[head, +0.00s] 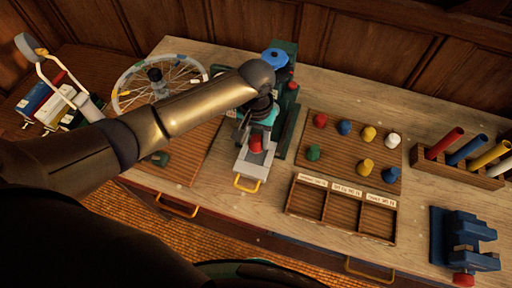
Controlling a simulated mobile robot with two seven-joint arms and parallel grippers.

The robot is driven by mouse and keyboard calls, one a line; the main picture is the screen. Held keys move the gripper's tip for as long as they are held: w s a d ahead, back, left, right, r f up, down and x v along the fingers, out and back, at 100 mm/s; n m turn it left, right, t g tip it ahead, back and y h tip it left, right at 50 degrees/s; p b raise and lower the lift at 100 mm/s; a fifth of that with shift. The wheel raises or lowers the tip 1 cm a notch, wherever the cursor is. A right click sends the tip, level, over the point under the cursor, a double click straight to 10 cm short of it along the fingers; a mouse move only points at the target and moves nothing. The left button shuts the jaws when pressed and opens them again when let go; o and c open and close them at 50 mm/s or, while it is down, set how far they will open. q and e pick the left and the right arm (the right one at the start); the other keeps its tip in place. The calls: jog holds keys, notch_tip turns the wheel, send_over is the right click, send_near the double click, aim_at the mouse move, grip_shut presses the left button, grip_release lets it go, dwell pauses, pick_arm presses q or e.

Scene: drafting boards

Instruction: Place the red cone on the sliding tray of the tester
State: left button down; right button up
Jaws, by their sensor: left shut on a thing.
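The red cone (256,146) is at my left gripper (255,133), low over the light grey sliding tray (249,168). My left gripper is shut on the red cone. I cannot tell whether the cone touches the tray. The tray has a yellow handle and sticks out from the front of the green tester (289,103), which has a blue knob (274,58) on top. My left arm hides part of the tester. My right gripper is not in view.
A wooden board (350,150) to the right holds several coloured cones, including another red one (320,120). A three-compartment box (342,208) stands in front. A tube rack (455,168), a blue vise (463,240) and a spoked wheel (160,82) are also here.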

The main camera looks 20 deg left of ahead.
aim_at(256, 149)
pick_arm(q)
notch_tip(256, 149, down, 4)
jog(key=shift+f+b, duration=0.25)
jog(key=shift+b, duration=0.1)
jog(key=shift+f, duration=0.15)
jog(key=shift+c, duration=1.7)
grip_release()
notch_tip(256, 149, up, 12)
jog(key=shift+r+p, duration=0.2)
jog(key=shift+p, duration=0.65)
